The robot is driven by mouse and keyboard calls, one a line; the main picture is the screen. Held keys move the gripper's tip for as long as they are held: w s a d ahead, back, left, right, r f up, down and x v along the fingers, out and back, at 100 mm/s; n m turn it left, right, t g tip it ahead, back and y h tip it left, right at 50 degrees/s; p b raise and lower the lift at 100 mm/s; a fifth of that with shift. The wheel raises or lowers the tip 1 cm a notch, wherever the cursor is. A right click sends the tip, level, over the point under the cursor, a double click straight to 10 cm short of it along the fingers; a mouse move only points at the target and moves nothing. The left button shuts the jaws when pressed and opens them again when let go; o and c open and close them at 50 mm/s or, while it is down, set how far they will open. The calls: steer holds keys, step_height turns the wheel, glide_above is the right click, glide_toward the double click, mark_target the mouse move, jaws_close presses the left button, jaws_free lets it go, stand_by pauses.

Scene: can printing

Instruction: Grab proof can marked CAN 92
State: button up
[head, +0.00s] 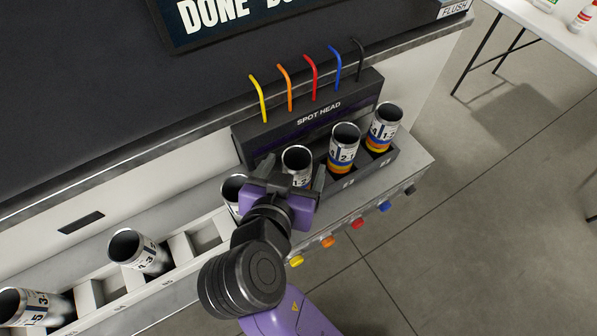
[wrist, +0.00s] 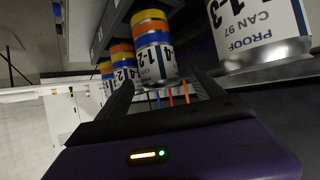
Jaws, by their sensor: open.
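No label reading CAN 92 can be made out. In the head view my gripper (head: 294,172) is open at the near side of a silver proof can (head: 298,158) in the spot-head rack, partly hiding it. In the wrist view a banded can (wrist: 152,50) shows between and beyond my open fingers (wrist: 160,82); its CAN number is not readable. A can at the right edge (wrist: 262,30) reads PROOF CAN 97. Two more banded cans stand in the rack, a middle one (head: 344,146) and a right one (head: 384,126).
The dark SPOT HEAD block (head: 318,116) with coloured curved tubes stands behind the cans. Another can (head: 232,188) sits left of my gripper, partly hidden. Two cans, one upper (head: 138,252) and one lower (head: 25,308), stand in the pale slotted tray (head: 205,232), which has empty slots.

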steer(key=x, duration=0.5)
steer(key=shift+w+f+p, duration=0.2)
steer(key=shift+w+p, duration=0.15)
steer(key=shift+p, duration=0.05)
steer(key=shift+c, duration=0.3)
steer(key=c, duration=1.3)
steer(key=shift+c, duration=0.2)
